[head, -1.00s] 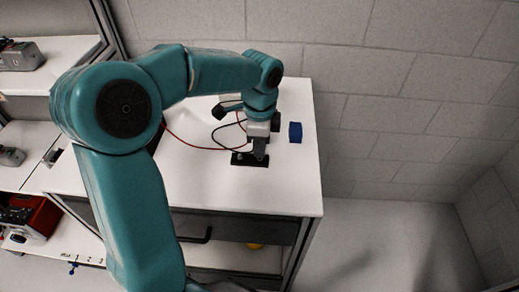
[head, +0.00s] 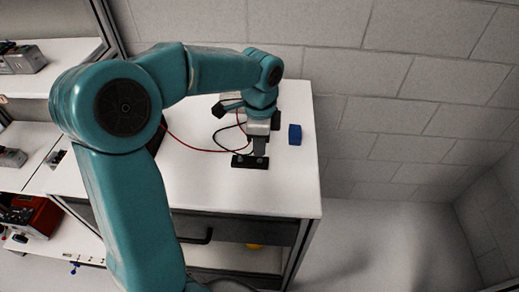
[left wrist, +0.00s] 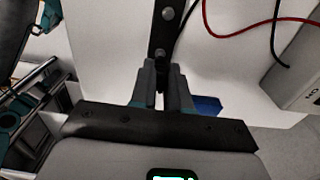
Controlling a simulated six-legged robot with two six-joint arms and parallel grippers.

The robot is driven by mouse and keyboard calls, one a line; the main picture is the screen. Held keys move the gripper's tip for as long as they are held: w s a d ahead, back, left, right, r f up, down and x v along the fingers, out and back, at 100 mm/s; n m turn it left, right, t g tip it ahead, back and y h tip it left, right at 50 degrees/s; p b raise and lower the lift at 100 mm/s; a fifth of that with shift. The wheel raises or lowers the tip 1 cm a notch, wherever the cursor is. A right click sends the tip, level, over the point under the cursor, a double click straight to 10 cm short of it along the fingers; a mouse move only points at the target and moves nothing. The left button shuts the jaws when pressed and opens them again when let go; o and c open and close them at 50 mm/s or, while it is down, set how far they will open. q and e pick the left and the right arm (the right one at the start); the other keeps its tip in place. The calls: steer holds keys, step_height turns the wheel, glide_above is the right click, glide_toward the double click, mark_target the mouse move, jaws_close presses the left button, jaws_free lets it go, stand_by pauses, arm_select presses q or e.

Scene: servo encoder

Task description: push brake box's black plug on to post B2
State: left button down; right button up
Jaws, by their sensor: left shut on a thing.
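My left gripper (head: 260,151) is over the black post strip (head: 250,162) on the white bench. In the left wrist view, its fingers (left wrist: 161,88) are closed on a small dark piece, the black plug, mostly hidden between them. The strip (left wrist: 160,33) runs up from the fingertips and shows two round metal posts, the nearer one (left wrist: 160,53) just beyond the tips. I cannot tell whether the plug touches a post; post labels are not readable. A black lead (left wrist: 183,37) runs toward the fingers. The grey box (left wrist: 302,78) is to the right. My right gripper is out of view.
A blue block (head: 295,134) stands right of the gripper, and also shows behind the fingers in the left wrist view (left wrist: 207,105). A red lead (head: 190,146) crosses the bench. The front bench top is clear. A block wall stands behind.

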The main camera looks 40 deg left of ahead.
arm_select(q)
steer(key=shift+r+p, duration=1.45)
steer(key=shift+r, duration=0.45)
steer(key=shift+f, duration=0.1)
